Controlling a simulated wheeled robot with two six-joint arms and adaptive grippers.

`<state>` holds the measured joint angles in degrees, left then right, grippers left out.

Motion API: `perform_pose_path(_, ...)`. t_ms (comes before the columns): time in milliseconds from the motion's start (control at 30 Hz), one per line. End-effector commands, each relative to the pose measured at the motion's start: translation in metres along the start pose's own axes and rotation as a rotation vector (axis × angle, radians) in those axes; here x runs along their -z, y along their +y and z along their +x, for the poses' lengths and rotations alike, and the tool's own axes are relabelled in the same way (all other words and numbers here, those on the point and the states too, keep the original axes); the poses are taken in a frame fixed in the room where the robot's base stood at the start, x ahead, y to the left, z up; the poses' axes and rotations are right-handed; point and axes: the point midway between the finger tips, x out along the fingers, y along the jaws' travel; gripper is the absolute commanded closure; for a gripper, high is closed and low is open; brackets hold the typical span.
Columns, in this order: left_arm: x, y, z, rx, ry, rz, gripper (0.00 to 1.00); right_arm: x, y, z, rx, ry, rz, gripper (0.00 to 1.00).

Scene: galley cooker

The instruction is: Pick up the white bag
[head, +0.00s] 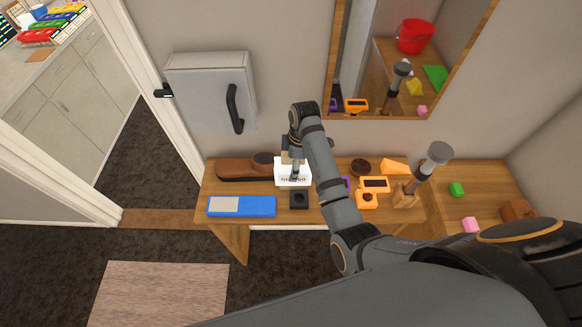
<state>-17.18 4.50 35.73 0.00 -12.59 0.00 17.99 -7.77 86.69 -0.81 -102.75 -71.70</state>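The white bag (286,179), with dark lettering on its front, stands on the wooden shelf table (240,230) against the wall. My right arm comes in from the right and reaches over the table. Its gripper (294,165) points down at the top of the bag, and my wrist and forearm hide part of the bag's upper and right side. The fingers are too small and covered to tell whether they are open or shut, or whether they touch the bag. My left gripper is not in view.
Left of the bag lie a brown shoe-like object (235,170) and a blue-and-grey box (242,206). A small black box (299,200) stands just in front. Orange items (375,184) and a grey-headed mallet-like object (438,154) stand right. A mirror (400,60) hangs above.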

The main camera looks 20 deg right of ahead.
Motion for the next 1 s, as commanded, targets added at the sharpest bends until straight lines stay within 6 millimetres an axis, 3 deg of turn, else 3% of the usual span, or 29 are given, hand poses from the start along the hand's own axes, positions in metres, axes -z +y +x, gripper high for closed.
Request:
perform_pose_path(100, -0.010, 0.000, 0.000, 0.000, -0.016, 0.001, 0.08, -0.002, -0.004, 0.007, -0.002, 0.001, -0.003, 0.26)
perform_pose_path(267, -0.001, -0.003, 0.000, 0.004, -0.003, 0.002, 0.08, -0.002, -0.004, 0.007, -0.002, 0.001, -0.003, 0.26)
perform_pose_path(700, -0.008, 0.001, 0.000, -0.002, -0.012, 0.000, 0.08, -0.002, -0.004, 0.007, -0.002, 0.000, -0.003, 0.83)
perform_pose_path(1000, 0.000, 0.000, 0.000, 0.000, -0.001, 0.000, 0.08, -0.002, -0.004, 0.007, 0.000, 0.000, -0.002, 0.86)
